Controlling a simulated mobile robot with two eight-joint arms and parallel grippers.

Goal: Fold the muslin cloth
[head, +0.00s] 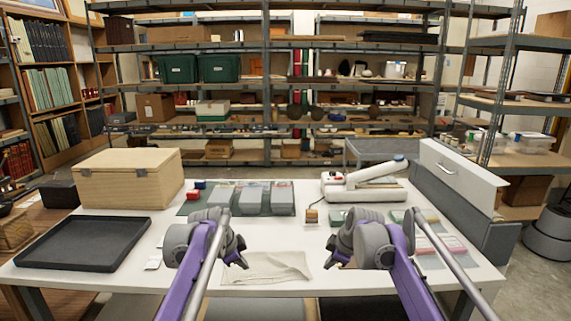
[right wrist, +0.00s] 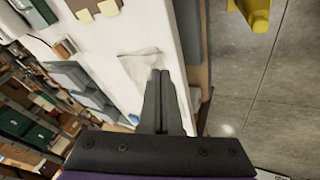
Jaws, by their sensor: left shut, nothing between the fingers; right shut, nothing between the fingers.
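The cream muslin cloth (head: 268,268) lies on the white table near its front edge, slightly wrinkled with uneven edges. I cannot tell whether any of it is folded over. It also shows in the right wrist view (right wrist: 140,68), partly behind the fingers. My left gripper (head: 240,262) is shut and empty, above the cloth's left part in the head view. My right gripper (head: 331,264) is shut and empty, just right of the cloth; its closed fingers also show in the right wrist view (right wrist: 160,75). My left arm hides some of the table beside the cloth.
The white table (head: 310,245) also bears a black tray (head: 85,243), a wooden box (head: 130,178), grey boxes on a green mat (head: 187,209), a white device (head: 365,188) and small stacks at right. A long grey box (head: 455,200) stands at the right edge.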

